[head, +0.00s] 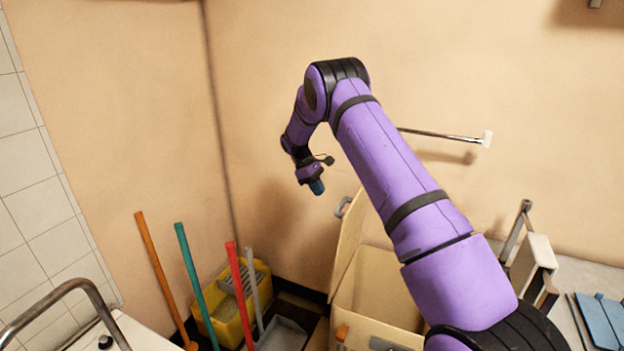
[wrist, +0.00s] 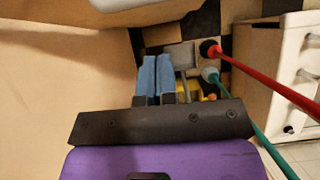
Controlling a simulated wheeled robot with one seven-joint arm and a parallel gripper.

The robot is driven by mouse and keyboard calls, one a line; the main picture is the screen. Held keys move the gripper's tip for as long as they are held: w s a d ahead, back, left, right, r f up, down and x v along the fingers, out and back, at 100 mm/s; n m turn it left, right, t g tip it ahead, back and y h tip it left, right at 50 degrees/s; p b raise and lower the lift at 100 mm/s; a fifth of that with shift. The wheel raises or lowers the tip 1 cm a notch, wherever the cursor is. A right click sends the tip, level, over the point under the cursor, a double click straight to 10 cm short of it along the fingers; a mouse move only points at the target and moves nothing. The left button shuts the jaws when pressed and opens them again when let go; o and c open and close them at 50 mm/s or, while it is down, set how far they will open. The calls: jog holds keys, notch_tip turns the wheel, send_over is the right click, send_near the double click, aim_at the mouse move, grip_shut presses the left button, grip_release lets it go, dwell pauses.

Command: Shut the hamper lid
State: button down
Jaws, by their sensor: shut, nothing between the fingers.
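The hamper (head: 378,283) is a cream box low in the middle of the head view, partly hidden behind my purple arm. Its lid (head: 348,243) is open and stands up steeply on the hamper's left side. A small grey handle (head: 343,207) sits at the lid's top edge. My gripper (head: 317,187) is to the left of the lid's top and appears higher, apart from it, pointing down. In the wrist view its blue fingers (wrist: 157,78) are together with nothing held between them. A pale rounded edge (wrist: 105,12) crosses the top of the wrist view; I cannot tell what it is.
A yellow mop bucket (head: 228,310) stands left of the hamper, with orange (head: 160,270), teal (head: 190,265) and red (head: 238,285) poles around it. A wall rail (head: 440,134) is behind my arm. A counter (head: 590,275) lies at right.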

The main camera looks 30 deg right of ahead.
jog(key=shift+s+d+f, duration=0.8)
jog(key=shift+s, duration=0.2)
jog(key=shift+s+d+f, duration=0.75)
jog(key=shift+s+f, duration=0.05)
jog(key=shift+s, duration=0.2)
